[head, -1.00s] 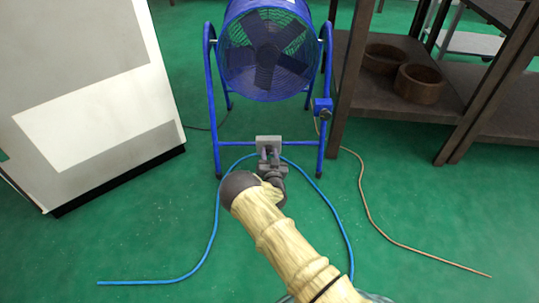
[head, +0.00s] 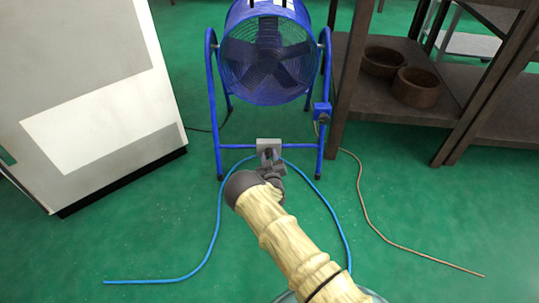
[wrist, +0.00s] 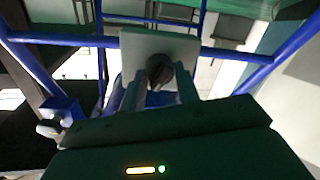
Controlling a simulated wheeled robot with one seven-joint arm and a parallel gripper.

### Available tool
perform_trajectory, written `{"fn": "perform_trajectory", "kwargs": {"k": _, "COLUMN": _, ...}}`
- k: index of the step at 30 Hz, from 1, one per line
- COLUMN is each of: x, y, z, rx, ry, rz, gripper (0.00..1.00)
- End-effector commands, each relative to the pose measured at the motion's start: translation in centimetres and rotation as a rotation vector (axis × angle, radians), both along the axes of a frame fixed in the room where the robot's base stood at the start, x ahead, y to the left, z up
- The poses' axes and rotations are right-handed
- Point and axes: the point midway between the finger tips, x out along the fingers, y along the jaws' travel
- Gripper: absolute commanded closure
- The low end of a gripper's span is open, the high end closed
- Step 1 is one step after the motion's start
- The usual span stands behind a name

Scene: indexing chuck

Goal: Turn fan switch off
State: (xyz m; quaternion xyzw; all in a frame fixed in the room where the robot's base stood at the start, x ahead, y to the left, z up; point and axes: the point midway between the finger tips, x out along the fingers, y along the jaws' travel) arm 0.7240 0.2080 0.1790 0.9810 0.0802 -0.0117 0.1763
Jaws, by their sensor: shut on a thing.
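The blue fan (head: 266,55) stands on a tubular blue frame in the head view. A light grey plate (head: 268,143) sits on its lower crossbar. In the wrist view the plate (wrist: 137,48) carries a dark switch knob (wrist: 158,70). My gripper (head: 268,160) is right in front of the plate, and in the wrist view its two fingers (wrist: 158,88) are shut on the knob from both sides. The fingers partly hide the knob, and its exact angle is hard to tell.
A blue box with a dark knob (head: 322,113) is on the frame's right post. A blue cable (head: 208,240) and a brown cable (head: 375,225) lie on the green floor. A white cabinet (head: 90,100) stands left, and a dark shelf with two bowls (head: 415,88) stands right.

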Motion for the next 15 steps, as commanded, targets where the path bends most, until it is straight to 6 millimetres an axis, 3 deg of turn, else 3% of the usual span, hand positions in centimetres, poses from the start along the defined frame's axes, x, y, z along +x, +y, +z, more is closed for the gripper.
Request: {"fn": "perform_trajectory", "kwargs": {"k": 15, "x": -0.15, "y": 0.11, "z": -0.23, "rx": -0.385, "ry": -0.025, "rz": 0.001, "gripper": 0.91}}
